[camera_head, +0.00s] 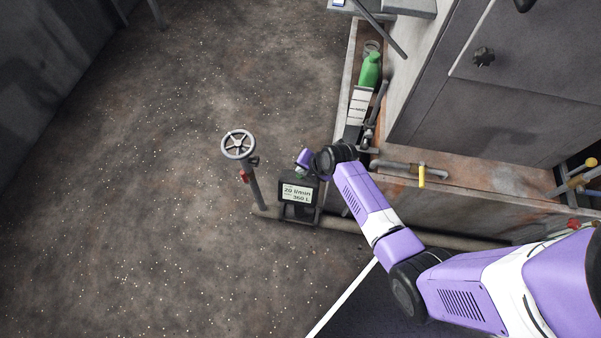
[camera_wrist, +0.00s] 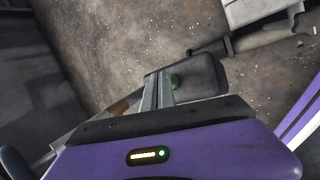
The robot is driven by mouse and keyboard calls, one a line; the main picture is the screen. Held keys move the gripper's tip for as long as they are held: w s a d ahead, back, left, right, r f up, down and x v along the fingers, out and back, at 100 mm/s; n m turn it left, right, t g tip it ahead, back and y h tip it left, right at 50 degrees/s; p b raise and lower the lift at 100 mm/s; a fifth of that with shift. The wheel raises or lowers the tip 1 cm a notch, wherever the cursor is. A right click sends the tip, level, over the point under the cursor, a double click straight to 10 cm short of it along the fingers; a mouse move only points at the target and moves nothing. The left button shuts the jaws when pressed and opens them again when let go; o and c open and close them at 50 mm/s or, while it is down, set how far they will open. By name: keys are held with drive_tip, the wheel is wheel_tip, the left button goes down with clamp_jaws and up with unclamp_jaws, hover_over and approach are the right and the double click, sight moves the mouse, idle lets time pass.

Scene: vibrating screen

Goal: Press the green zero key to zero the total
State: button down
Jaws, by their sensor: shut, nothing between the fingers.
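The flow meter (camera_head: 297,193) is a dark box low on a pipe; its lit display reads 20 l/min and 350 L. In the wrist view I see the meter's grey casing (camera_wrist: 208,74) and the round green zero key (camera_wrist: 175,82) on it. My gripper (camera_wrist: 160,78) is shut and empty, its fingertips just left of the key in that view. I cannot tell whether they touch the key or casing. In the head view my wrist is above the meter, and the fingertips and key are too small to make out clearly.
A grey handwheel (camera_head: 238,144) on a post stands left of the meter. A pipe (camera_head: 345,225) runs along the machine base to the right. The speckled floor at left is open.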

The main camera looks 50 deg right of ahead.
idle(0.4)
drive_tip(key=shift+r, duration=0.3)
drive_tip(key=shift+w+p, duration=0.1)
drive_tip(key=shift+p, duration=0.2)
wheel_tip(320, 180, up, 6)
drive_tip(key=w+d+p, duration=0.1)
drive_tip(key=d+p, duration=0.1)
drive_tip(key=p, duration=0.1)
drive_tip(key=shift+w+f, duration=0.15)
drive_tip(key=shift+f, duration=0.1)
drive_tip(key=shift+d, duration=0.1)
idle(0.6)
